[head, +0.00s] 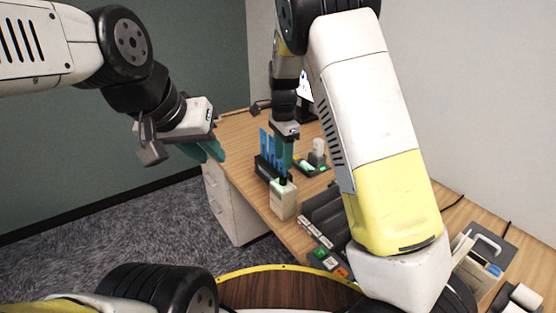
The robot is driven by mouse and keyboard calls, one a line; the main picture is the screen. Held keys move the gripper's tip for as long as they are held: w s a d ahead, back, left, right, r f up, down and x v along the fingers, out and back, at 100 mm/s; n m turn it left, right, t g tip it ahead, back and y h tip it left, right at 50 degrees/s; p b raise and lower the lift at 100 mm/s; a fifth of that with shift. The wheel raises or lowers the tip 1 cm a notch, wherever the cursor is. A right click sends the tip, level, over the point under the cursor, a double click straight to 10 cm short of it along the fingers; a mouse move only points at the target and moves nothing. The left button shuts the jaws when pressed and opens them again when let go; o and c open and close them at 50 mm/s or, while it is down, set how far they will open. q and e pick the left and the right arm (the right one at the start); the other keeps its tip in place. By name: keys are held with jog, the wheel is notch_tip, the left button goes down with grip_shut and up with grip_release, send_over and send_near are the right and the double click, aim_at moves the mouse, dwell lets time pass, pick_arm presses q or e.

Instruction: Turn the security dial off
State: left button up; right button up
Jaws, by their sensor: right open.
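I cannot clearly make out a security dial. A small dark panel (317,172) with green parts lies on the desk beyond the bottle, with a pale upright piece (319,149) at its back. My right gripper (285,158) points down beside this panel, close to the blue upright pieces. It is open, with no held thing visible. My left gripper (208,150) hangs off the desk's left edge, away from the objects. Its teal fingers are seen edge-on, so their gap is unclear. My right arm hides part of the desk.
A dark rack with blue upright pieces (266,150) and a pale bottle (283,201) stand near the desk's left edge. Dark roller-like units (326,213) and a unit with green and orange buttons (328,261) are nearer. A grey case (484,246) is right. The desk (236,130) is bare at far left.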

aim_at(283, 178)
notch_tip(283, 178, down, 8)
jog(key=shift+r, duration=0.2)
grip_shut()
